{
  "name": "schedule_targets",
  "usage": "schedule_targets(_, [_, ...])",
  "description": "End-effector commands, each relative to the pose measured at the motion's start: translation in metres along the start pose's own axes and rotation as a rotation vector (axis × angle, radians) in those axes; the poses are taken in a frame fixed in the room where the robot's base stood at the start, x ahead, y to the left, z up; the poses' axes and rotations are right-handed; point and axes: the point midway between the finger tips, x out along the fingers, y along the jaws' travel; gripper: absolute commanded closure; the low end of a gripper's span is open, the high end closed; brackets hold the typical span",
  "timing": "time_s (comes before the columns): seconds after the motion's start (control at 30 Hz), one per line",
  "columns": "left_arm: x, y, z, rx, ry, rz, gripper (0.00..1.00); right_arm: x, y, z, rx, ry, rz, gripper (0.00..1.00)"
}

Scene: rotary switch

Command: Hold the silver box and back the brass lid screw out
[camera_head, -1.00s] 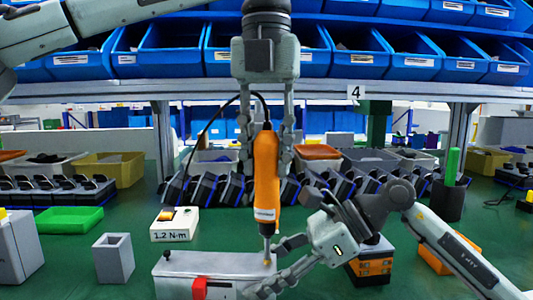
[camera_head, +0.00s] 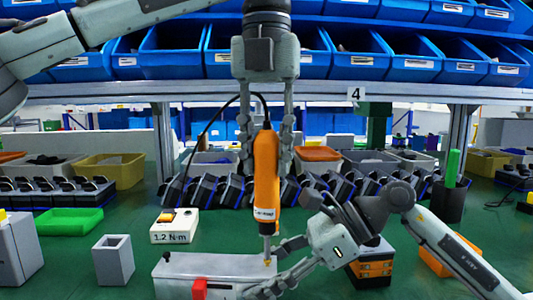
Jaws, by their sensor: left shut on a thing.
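The silver box (camera_head: 218,267) sits on the green bench at the bottom centre, with a red switch (camera_head: 199,288) on its front. The brass lid screw (camera_head: 267,261) shows at the lid's right end. My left gripper (camera_head: 266,150) is shut on the orange screwdriver (camera_head: 266,178) and holds it upright, its bit at or just above the screw. My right gripper (camera_head: 272,268) has its fingers at the box's right end, one above and one lower. Whether they touch or grip the box cannot be told.
A white 1.2 N·m controller (camera_head: 174,226) and a grey open container (camera_head: 114,259) stand left of the box. A black and orange case (camera_head: 371,265) stands to the right, partly behind my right arm. Blue bins (camera_head: 355,50) line the shelf above.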

Motion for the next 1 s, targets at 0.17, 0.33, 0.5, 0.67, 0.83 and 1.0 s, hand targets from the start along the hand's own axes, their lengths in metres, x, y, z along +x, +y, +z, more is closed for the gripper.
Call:
schedule_targets(0.17, [0.001,0.0,0.0,-0.001,0.002,0.002,1.0,-0.001,-0.001,0.002,-0.002,-0.004,-0.003,1.0])
schedule_targets(0.33, [0.001,0.0,0.0,0.0,0.002,0.002,1.0,-0.001,-0.001,0.002,-0.003,-0.005,-0.003,1.0])
schedule_targets(0.5, [0.0,0.0,0.0,0.0,0.001,0.002,1.0,-0.001,-0.001,0.003,-0.003,-0.005,-0.003,1.0])
schedule_targets(0.67, [-0.003,0.0,0.0,-0.001,0.0,0.003,1.0,-0.002,-0.001,0.003,-0.003,-0.005,-0.003,1.0])
schedule_targets(0.83, [-0.014,-0.001,0.0,-0.002,0.0,0.002,1.0,-0.001,0.0,0.002,-0.003,-0.005,-0.003,1.0])
schedule_targets(1.0, [-0.026,0.0,-0.001,-0.002,-0.002,0.002,1.0,-0.001,0.0,0.002,-0.002,-0.004,-0.002,1.0])
